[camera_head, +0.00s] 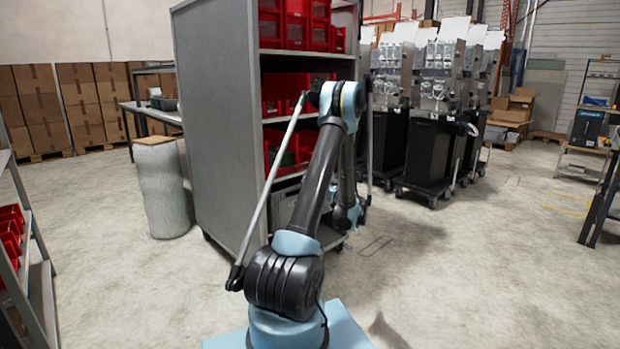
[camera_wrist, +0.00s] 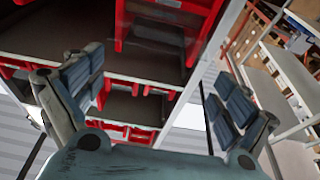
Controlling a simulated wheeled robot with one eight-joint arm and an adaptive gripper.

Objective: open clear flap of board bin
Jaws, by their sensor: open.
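In the wrist view my gripper (camera_wrist: 155,88) is open, with its two blue-grey padded fingers spread wide and nothing between them. Beyond the fingers, red bins (camera_wrist: 120,28) sit close together with dark or greyish openings. One bin front at the top has a smoky grey panel (camera_wrist: 158,36) in a red frame; I cannot tell if it is the clear flap. In the head view red bins (camera_head: 294,24) fill the shelves, and greenish contents show in a lower one (camera_head: 288,152). Which is the board bin is not clear. My arm hides the gripper in the head view.
The grey shelf unit (camera_head: 215,120) stands on castors close in front of me, its side panel to the left. A white cylinder (camera_head: 163,190) stands left of it. Black wheeled machines (camera_head: 428,150) stand at right. The floor at right (camera_head: 490,270) is clear.

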